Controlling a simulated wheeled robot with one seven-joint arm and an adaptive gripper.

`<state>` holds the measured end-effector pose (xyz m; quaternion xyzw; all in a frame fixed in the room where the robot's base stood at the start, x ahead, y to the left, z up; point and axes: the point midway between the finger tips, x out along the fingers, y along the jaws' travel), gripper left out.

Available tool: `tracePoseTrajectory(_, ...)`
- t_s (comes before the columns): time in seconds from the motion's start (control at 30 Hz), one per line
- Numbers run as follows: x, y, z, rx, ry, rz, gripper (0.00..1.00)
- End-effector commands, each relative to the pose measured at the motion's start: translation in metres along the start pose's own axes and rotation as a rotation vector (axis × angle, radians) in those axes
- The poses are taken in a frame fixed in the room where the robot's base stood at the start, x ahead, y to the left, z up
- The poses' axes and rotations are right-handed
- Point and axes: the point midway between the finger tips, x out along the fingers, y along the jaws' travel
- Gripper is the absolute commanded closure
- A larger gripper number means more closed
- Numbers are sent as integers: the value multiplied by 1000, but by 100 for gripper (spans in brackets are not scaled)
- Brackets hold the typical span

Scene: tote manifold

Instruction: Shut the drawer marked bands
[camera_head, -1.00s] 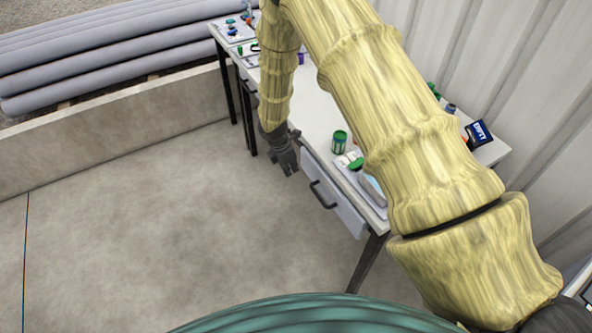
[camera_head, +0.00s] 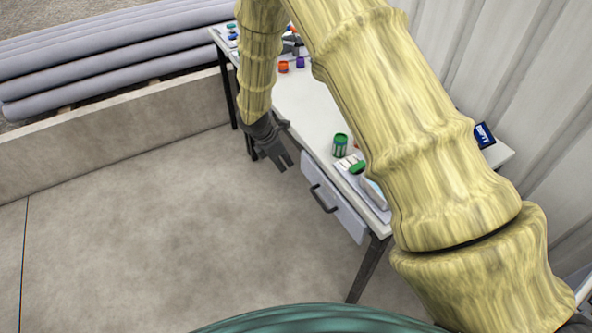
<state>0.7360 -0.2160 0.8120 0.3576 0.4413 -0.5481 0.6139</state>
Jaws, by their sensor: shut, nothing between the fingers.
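A light grey drawer front (camera_head: 343,217) with a dark bar handle (camera_head: 320,198) sits under the near edge of the white table (camera_head: 308,112). I cannot read a mark on it, nor tell surely how far it stands out. My gripper (camera_head: 282,161) is shut and empty, pointing down in front of the table, to the left of and above that handle, apart from it. My arm covers part of the table front further left, so any drawer there is hidden.
A green can (camera_head: 340,144) and a tray with small items stand near the table's front edge. A dark blue box (camera_head: 484,135) is at the back right. An orange piece (camera_head: 284,66) lies further off. The concrete floor in front is clear.

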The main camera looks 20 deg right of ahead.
Motion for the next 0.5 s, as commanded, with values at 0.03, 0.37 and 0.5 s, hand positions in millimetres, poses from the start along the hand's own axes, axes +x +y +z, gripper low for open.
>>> tracePoseTrajectory(0.03, 4, -1, -8, -9, -51, -12, 100)
tracePoseTrajectory(0.37, 12, 4, -46, 4, -374, 9, 100)
tracePoseTrajectory(0.5, 11, 8, -55, 11, -439, 37, 100)
